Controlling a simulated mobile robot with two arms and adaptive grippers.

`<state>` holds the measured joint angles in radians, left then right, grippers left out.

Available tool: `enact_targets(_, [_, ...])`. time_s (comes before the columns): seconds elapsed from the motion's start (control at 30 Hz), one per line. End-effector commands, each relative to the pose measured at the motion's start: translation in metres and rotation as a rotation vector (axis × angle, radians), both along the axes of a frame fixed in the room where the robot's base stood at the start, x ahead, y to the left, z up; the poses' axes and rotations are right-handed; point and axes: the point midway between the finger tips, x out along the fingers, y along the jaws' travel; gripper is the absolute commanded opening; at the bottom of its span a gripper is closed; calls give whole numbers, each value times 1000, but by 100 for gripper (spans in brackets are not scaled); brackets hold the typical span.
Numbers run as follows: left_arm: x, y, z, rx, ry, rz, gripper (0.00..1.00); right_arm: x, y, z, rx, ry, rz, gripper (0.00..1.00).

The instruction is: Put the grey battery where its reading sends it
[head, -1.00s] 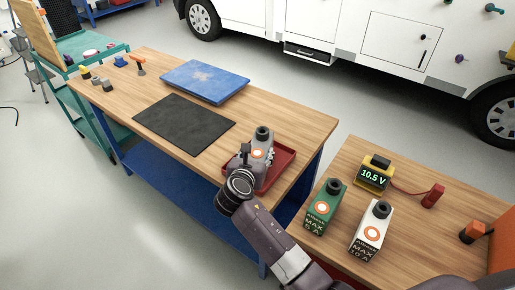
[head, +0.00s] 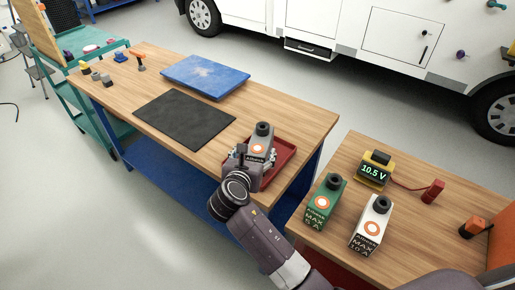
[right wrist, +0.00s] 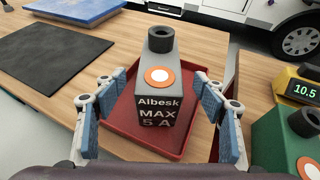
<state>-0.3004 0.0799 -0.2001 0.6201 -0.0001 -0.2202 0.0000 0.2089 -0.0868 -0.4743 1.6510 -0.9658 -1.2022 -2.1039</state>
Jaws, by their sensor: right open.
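The grey battery (head: 261,139) stands upright in a red tray (head: 286,160) on the long workbench. It has a dark round top knob and an orange-white disc; in the right wrist view the front of this battery (right wrist: 157,112) reads "Albesk MAX 5 A". My right gripper (head: 256,158) is open at the battery's near side; in the right wrist view its blue-padded fingers stand left and right of the battery, with gaps. A yellow meter (head: 375,172) on the right bench shows 10.5 V. My left gripper is not in view.
On the right bench stand a green unit (head: 325,201) marked MAX 5 A and a white unit (head: 371,224) marked MAX 10 A. A red block (head: 433,191) is wired to the meter.

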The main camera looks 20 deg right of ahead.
Motion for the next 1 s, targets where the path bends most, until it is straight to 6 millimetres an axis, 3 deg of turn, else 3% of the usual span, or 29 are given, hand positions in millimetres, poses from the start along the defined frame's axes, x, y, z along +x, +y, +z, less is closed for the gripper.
enact_targets(0.2, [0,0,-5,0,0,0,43,-39,22,17,3,0,1,65])
enact_targets(0.4, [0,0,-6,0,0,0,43,-60,34,28,0,0,1,65])
enact_targets(1.0, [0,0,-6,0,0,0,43,-65,36,31,0,0,-1,65])
